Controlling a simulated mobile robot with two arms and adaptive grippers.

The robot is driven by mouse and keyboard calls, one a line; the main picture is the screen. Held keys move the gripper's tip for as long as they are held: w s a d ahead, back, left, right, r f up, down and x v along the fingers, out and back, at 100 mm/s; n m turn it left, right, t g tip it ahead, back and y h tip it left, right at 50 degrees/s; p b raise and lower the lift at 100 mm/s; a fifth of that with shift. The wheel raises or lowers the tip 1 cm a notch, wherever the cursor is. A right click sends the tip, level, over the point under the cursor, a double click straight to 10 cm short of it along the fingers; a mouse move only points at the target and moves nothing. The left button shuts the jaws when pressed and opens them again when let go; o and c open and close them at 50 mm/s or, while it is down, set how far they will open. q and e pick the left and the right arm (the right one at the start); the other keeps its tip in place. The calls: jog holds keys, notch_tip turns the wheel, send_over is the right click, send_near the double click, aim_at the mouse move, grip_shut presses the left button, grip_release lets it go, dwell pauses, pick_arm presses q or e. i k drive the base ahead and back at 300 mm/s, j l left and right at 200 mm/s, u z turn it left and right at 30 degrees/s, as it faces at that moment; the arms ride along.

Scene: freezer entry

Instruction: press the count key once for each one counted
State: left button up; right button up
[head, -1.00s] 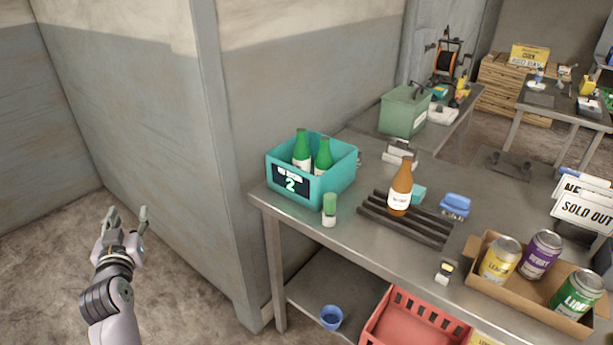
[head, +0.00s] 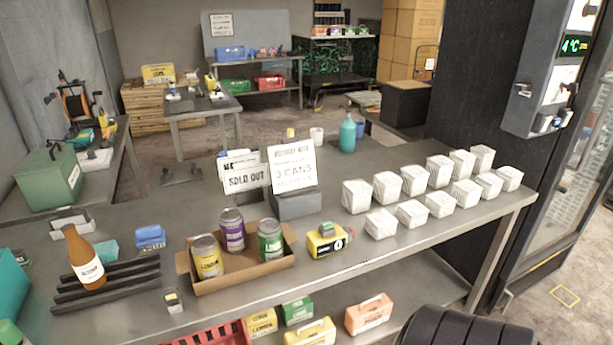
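A yellow counter (head: 325,242) stands on the metal table right of the cardboard tray, with a dark raised part on top and a face that seems to read 0. The open cardboard tray (head: 240,276) holds three upright cans: a yellow one (head: 207,258), a purple one (head: 232,231) and a green one (head: 270,242). Several white wrapped blocks (head: 381,224) stand in two rows on the right of the table. A notice (head: 292,168) on a grey stand reads "3 CANS"; its smaller lines are unclear. Neither gripper shows; a dark part of mine is at the bottom right.
A brown bottle (head: 85,258) stands on a black rack at the left, beside a blue item (head: 149,238). "SOLD OUT" signs (head: 243,179) and a teal bottle (head: 347,134) stand farther back. A glass-doored freezer (head: 575,170) is at the right.

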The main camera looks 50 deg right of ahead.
aim_at(328, 225)
jog(key=k+j+z, duration=0.1)
jog(key=z, duration=0.35)
jog(key=k+z, duration=0.1)
jog(key=z, duration=0.4)
jog(key=k+z, duration=0.15)
jog(key=z, duration=0.3)
jog(key=k+z, duration=0.15)
jog(key=z, duration=0.3)
jog(key=i+j, duration=0.3)
jog(key=i, duration=0.15)
